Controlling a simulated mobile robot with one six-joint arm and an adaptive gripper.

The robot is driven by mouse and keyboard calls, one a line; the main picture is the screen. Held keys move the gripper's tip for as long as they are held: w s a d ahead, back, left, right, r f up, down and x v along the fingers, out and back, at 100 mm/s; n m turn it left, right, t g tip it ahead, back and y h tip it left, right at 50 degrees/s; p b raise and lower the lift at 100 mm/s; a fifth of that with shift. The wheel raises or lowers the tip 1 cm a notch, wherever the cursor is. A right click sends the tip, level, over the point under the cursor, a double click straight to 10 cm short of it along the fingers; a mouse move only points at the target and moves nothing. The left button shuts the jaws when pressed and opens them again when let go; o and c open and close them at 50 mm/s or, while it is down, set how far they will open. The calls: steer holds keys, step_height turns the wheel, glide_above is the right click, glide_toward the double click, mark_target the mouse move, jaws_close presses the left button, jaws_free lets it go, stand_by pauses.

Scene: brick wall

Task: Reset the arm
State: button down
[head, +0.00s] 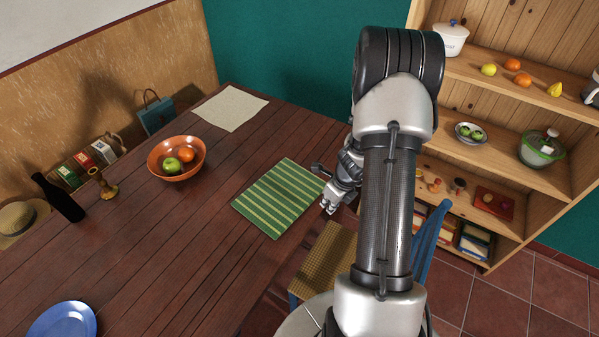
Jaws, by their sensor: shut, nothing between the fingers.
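My arm rises from the bottom of the head view and bends over at the top. My gripper (329,203) hangs beyond the arm, to its left, near the right edge of the green striped placemat (277,199). The gripper is small in the picture; its fingers look shut and hold nothing. Part of the wrist is hidden behind my forearm.
A wooden table (190,240) fills the left and carries an orange fruit bowl (166,172), a dark bottle (62,200), a brass candlestick (106,187) and a blue plate (64,321). A chair (325,265) stands below my gripper. A wooden shelf (500,75) stands right.

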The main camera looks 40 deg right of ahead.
steer(key=w+a+r+n+t+y, duration=0.1)
steer(key=a+r+n, duration=0.7)
steer(key=r, duration=0.3)
steer(key=w+a+r+n, duration=0.2)
steer(key=a+r+n, duration=0.55)
steer(key=r, duration=0.35)
steer(key=s+a+r+n, duration=0.5)
steer(key=s+r+n, duration=0.1)
steer(key=s+n, duration=0.3)
steer(key=s+a+r+n+h, duration=0.1)
steer(key=s+a+r+n, duration=0.4)
steer(key=s+n, duration=0.4)
steer(key=shift+s+a+r+n+t, duration=0.2)
steer(key=shift+a+r+n+t, duration=0.15)
steer(key=shift+a+r+t, duration=0.1)
